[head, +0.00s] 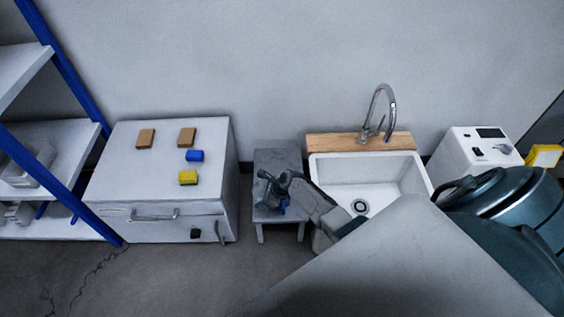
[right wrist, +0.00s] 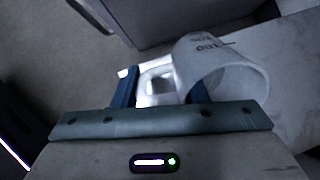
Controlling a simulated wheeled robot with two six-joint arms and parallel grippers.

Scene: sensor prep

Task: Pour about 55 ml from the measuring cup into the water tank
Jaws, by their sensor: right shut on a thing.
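The measuring cup (right wrist: 222,68) is a whitish cup with dark markings, seen in the right wrist view with its open rim toward the lower right. My right gripper (right wrist: 162,88) is shut on its handle, which shows between the two dark blue fingers. I cannot tell the liquid level. In the head view my right gripper (head: 272,196) is over the small grey stool (head: 278,160), and the cup cannot be made out there. I cannot identify the water tank in either view. My left gripper is not in view.
A white sink (head: 335,170) with a chrome faucet (head: 380,112) stands right of the stool. A white cabinet (head: 125,170) at the left carries two brown blocks, a blue block (head: 195,156) and a yellow block (head: 188,177). A white device (head: 463,150) stands right of the sink.

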